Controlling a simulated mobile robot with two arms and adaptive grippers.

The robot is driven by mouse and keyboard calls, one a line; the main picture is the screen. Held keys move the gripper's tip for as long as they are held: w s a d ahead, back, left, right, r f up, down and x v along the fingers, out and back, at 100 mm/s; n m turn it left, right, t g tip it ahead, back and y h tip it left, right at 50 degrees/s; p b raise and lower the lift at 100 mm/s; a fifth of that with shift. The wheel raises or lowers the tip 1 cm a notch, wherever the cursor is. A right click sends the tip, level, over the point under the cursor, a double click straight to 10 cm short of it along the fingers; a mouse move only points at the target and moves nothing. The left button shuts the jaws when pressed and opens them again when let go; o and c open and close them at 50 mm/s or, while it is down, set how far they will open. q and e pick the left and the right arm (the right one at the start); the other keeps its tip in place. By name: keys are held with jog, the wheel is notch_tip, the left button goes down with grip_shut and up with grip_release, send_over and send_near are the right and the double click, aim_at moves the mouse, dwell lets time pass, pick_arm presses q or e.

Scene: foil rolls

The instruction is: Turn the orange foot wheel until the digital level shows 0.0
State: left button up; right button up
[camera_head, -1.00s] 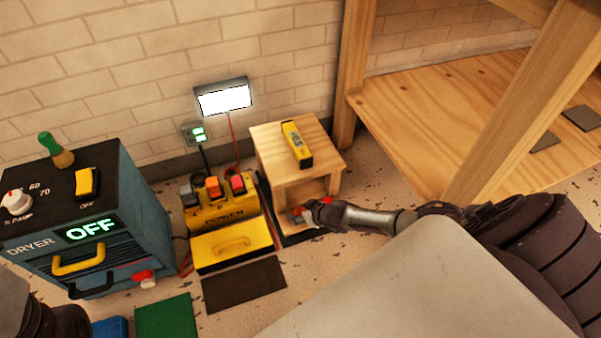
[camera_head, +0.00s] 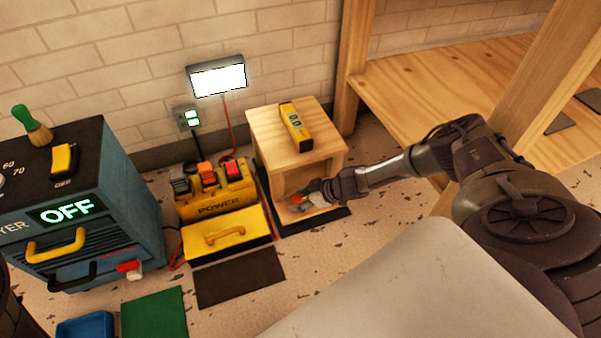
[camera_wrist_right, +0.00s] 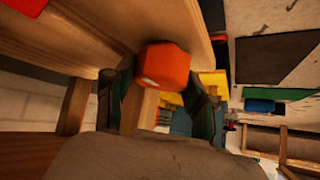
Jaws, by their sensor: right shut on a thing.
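The small wooden stand (camera_head: 272,122) is near the brick wall, with the yellow digital level (camera_head: 296,127) lying on its top. The level's reading is too small to make out. My right gripper (camera_head: 312,196) is low at the stand's front opening, shut on the orange foot wheel (camera_head: 299,194). The fingers hide most of the wheel in the head view. In the right wrist view the orange wheel (camera_wrist_right: 163,67) shows as a rounded block between the two dark fingers, close under a wooden board. My left gripper is out of view; only a dark arm part shows at the lower left.
The yellow power box (camera_head: 215,188) is left of the stand. The blue dryer (camera_head: 130,215), reading OFF, is farther left. A dark mat (camera_head: 240,277) and a green mat (camera_head: 155,315) lie in front. The wooden shelf (camera_head: 440,95) and its posts stand at right.

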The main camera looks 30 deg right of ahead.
jog(key=shift+w+a+r, duration=0.1)
jog(key=shift+w+r, duration=0.3)
jog(key=shift+w, duration=0.05)
jog(key=o, duration=0.9)
jog(key=shift+s, duration=0.15)
jog(key=shift+s+f, duration=0.1)
jog(key=shift+f, duration=0.05)
